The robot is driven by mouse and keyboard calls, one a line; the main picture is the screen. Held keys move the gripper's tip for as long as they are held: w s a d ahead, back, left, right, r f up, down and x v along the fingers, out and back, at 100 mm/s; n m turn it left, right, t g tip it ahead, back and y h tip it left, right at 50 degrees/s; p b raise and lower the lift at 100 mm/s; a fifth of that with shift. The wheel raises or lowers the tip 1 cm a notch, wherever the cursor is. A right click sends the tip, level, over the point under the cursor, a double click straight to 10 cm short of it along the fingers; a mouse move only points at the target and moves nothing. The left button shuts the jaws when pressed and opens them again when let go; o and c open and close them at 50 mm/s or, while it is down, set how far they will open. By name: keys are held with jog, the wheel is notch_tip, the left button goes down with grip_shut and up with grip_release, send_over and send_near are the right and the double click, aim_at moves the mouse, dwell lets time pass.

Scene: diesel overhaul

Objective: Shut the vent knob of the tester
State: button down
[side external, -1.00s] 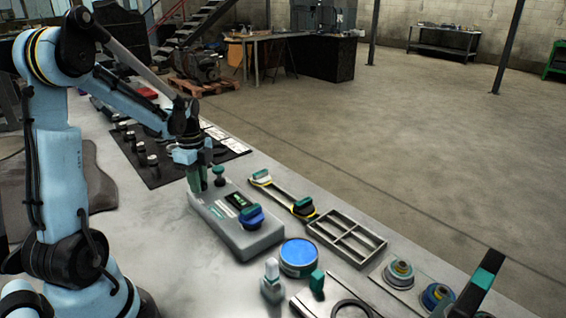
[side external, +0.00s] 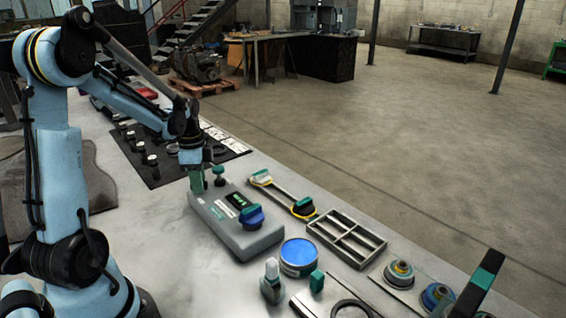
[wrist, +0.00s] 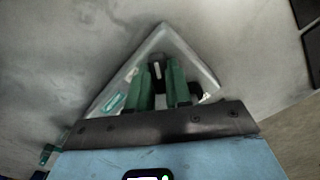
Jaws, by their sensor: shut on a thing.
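My gripper (side external: 196,184) points down at the far left corner of the tester. In the wrist view its green fingers (wrist: 161,84) are shut on a small dark knob with a white mark (wrist: 157,70), which looks like the vent knob. The fingers hide most of it. The tester's light casing (wrist: 185,48) shows around them.
Right of the tester lie a wrench-like tool (side external: 284,197) and a grey divided tray (side external: 346,238). A blue-lidded tin (side external: 298,256) and a small bottle (side external: 271,281) stand nearer. A black mat (side external: 165,165) with several parts lies beyond my gripper. Bench left of the tester is clear.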

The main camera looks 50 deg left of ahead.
jog(key=n, duration=0.4)
jog(key=n, duration=0.2)
jog(key=shift+n, duration=0.4)
jog(key=c, duration=1)
grip_release()
jog(key=shift+c, duration=0.2)
jog(key=shift+r, duration=2.75)
jog(key=shift+r, duration=0.1)
